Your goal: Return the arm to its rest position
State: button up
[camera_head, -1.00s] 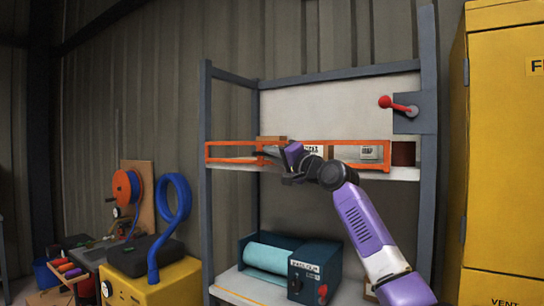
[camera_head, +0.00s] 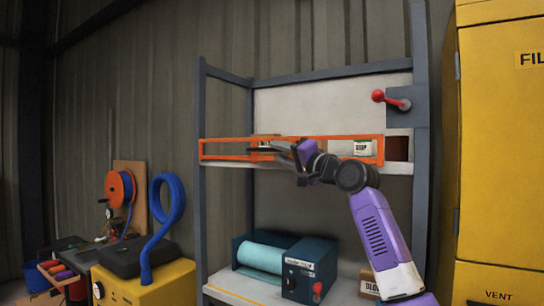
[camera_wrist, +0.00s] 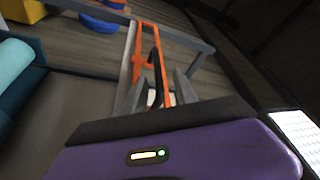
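My gripper (camera_head: 278,158) is at the upper shelf in the head view, pointing left in front of the orange rail frame (camera_head: 222,141). My purple arm reaches up to it from the lower right. In the wrist view the two grey fingers (camera_wrist: 160,92) are apart, with the orange rail (camera_wrist: 136,50) beyond them. A dark upright piece (camera_wrist: 156,72) shows between the fingers in that view. I cannot tell whether it touches them. Nothing is clearly gripped.
The grey shelf rack (camera_head: 420,185) surrounds the arm's reach. A labelled box (camera_head: 352,148) stands behind the rail. A teal box with a roll (camera_head: 262,257) and a carton (camera_head: 369,285) sit below. A red-knobbed lever (camera_head: 379,96) is upper right, beside a yellow cabinet (camera_head: 500,170).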

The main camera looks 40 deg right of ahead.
jog(key=shift+s+f, duration=0.15)
jog(key=shift+s, duration=0.5)
